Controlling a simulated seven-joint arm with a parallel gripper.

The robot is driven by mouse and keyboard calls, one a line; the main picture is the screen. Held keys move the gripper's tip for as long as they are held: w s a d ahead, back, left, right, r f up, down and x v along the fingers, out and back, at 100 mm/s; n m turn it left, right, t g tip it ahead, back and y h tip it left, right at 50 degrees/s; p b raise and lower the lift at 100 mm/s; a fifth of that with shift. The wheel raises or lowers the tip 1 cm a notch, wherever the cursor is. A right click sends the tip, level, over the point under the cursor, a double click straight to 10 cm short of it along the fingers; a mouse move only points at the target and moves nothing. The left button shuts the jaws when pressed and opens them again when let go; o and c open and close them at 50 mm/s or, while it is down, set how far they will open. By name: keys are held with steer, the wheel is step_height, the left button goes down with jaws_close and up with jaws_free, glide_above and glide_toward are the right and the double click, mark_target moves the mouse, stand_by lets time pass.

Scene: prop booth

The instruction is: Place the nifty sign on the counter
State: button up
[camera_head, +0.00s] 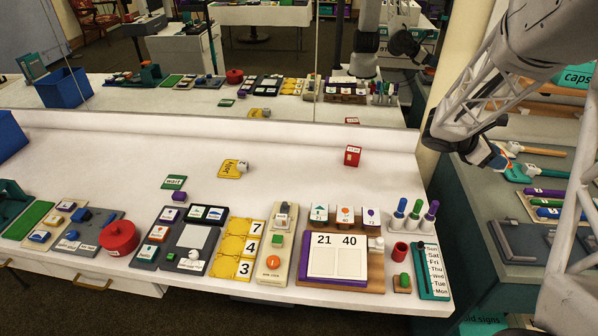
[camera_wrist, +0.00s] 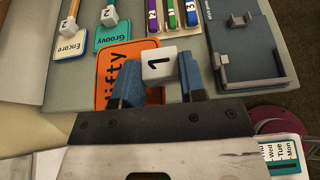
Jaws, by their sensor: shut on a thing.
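The nifty sign (camera_wrist: 135,51) is orange with black letters, of which "ifty" shows. A white block (camera_wrist: 158,65) marked 1 is its handle. My gripper (camera_wrist: 157,72) is shut on this block, one blue finger on each side, and the left finger covers part of the sign. In the head view, my gripper (camera_head: 503,158) is at the right, over the grey side table and beyond the counter's right end; the sign is mostly hidden there. The white counter (camera_head: 300,180) fills the middle of the head view. I cannot tell whether the sign touches the side table.
Groovy (camera_wrist: 112,38) and Encore (camera_wrist: 68,46) signs lie beside it, with several coloured sticks and a grey tray (camera_wrist: 265,70). A yellow sign (camera_head: 232,168), a green sign (camera_head: 174,182) and a red block (camera_head: 353,156) are on the counter. Its front is crowded; the back is mostly clear.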

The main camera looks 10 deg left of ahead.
steer(key=a+f+m+g+y, duration=0.3)
steer(key=a+m+g+y, duration=0.4)
steer(key=a+m+y, duration=0.3)
steer(key=a+f+m+g+y, duration=0.2)
steer(key=a+m+g+y, duration=0.45)
steer(key=a+m, duration=0.5)
steer(key=w+a+r+m+t+y, duration=0.45)
steer(key=w+a+m+t, duration=0.25)
steer(key=a, duration=0.2)
steer(key=w+a+r+m+t+y, duration=0.4)
steer(key=w+a+m+t+y, duration=0.25)
steer(key=a+m, duration=0.2)
step_height(320, 180, down, 16)
steer(key=n, duration=0.1)
steer(key=shift+s+a+r+h, duration=0.15)
steer(key=shift+a+r+h, duration=0.1)
steer(key=shift+a+h, duration=0.1)
steer(key=shift+f, duration=3.1)
